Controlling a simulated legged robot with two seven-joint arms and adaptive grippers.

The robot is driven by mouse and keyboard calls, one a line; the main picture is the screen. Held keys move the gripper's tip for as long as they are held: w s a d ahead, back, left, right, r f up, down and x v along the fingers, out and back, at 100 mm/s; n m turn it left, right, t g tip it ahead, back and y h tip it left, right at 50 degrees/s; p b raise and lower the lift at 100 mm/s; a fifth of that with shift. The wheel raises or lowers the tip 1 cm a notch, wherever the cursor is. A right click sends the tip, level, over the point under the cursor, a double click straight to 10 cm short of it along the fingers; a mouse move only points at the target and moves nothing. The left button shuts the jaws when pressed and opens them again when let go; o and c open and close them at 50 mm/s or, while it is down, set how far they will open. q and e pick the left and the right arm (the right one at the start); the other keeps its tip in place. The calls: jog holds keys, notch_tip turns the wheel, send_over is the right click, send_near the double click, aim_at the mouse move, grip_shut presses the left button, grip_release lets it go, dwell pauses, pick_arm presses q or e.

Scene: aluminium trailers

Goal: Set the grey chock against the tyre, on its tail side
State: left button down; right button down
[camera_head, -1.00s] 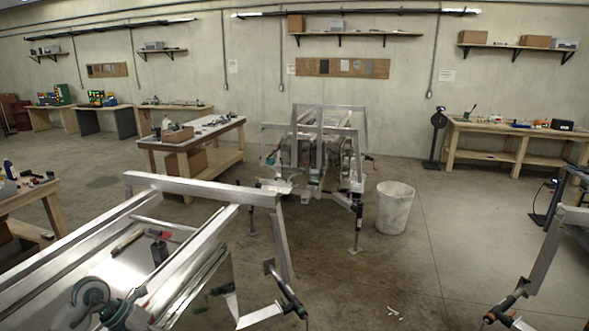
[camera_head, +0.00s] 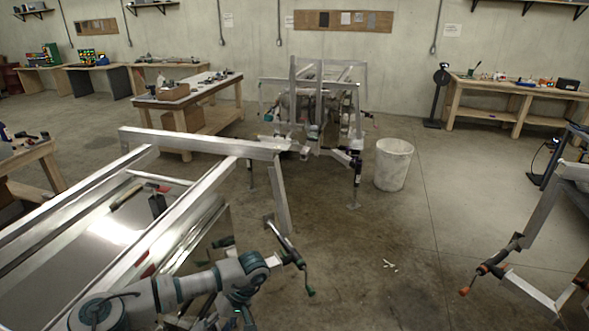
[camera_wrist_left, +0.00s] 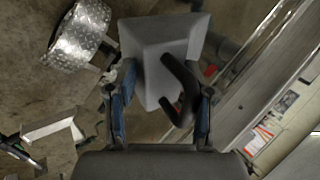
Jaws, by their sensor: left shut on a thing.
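In the left wrist view, my left gripper (camera_wrist_left: 160,100) is shut on the grey chock (camera_wrist_left: 165,48), a pale wedge-shaped block with a dark curved handle (camera_wrist_left: 178,88). The chock is held in front of the fingers, beside a long metal trailer rail. A curved tread-plate fender (camera_wrist_left: 78,40) is at upper left in that view, apart from the chock. I cannot make out the tyre clearly in either view. In the head view my left arm reaches in from the lower left, with its hand low in the picture; the fingers and chock cannot be made out there. My right gripper is not in view.
An aluminium trailer frame (camera_head: 200,143) fills the left foreground, with a crank handle (camera_head: 296,262) at its near corner. Another trailer (camera_head: 318,100) and a white bin (camera_head: 393,165) stand behind. Open concrete floor (camera_head: 400,230) lies right of centre, before a further frame (camera_head: 545,215).

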pick_arm(q)
jog(key=m+t, duration=0.1)
jog(key=m, duration=0.1)
jog(key=f+m+t+y, duration=0.1)
jog(key=m, duration=0.1)
jog(key=shift+s+d+f, duration=0.15)
jog(key=shift+s, duration=0.05)
jog(key=shift+w+a+f+m+t, duration=0.1)
jog(key=shift+m+t, duration=0.25)
jog(key=shift+m, duration=0.15)
jog(key=shift+a+f+m+t, duration=0.1)
jog(key=shift+m+t, duration=0.25)
jog(key=shift+m, duration=0.15)
